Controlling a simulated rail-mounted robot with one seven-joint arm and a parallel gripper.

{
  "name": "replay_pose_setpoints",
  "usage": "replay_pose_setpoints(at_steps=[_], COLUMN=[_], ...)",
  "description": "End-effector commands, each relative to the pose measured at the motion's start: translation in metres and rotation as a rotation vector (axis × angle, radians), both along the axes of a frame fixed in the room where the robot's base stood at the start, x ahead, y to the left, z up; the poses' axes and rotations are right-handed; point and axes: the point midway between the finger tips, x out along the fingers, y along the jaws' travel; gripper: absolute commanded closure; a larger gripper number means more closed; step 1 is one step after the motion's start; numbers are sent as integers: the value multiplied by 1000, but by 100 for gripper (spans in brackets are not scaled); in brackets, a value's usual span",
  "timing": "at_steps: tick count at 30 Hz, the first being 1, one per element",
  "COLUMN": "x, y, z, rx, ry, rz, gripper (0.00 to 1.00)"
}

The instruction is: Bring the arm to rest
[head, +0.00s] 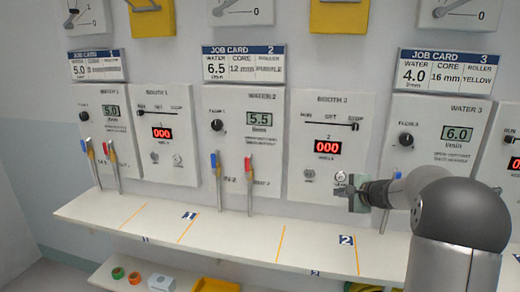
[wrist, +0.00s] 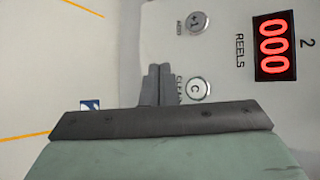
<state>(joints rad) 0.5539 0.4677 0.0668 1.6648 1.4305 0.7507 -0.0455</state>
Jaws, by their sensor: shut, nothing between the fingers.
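My gripper (head: 351,190) is at the end of my arm, which reaches in from the right in the head view. It is just in front of the lower right part of the booth 2 panel (head: 313,110). In the wrist view its fingers (wrist: 158,70) are together and empty. They lie beside the round C button (wrist: 198,89) and hide part of its label. Whether they touch the panel I cannot tell. The red reel display (wrist: 273,45) reads 000 and also shows in the head view (head: 327,147).
A white shelf (head: 262,240) with orange lines runs below the panels. Red and blue handled levers (head: 249,185) stand at the water panels. Job cards (head: 243,63) hang above. Green and orange rolls (head: 118,273) lie on a lower shelf. The space left of my gripper is open.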

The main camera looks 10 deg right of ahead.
Motion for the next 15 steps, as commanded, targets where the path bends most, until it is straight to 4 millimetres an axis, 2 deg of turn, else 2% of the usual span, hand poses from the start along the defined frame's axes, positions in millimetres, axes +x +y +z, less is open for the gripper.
replay_pose_setpoints(at_steps=[1,2,5,6,8,9,11,12,15], x=[-10,-17,-58,-80,-115,-141,-181,-209,-279], y=[23,38,95,118,148,165,187,198,215], z=[3,3,-2,-5,-11,-16,-24,-29,-45], rx=[-34,-61,-179,-235,-321,-382,-474,-540,-706], ry=[18,32,99,129,174,204,248,275,341], rz=[55,95,263,341,456,535,655,734,928], gripper=[100,100,100,100,100,100,100,100,100])
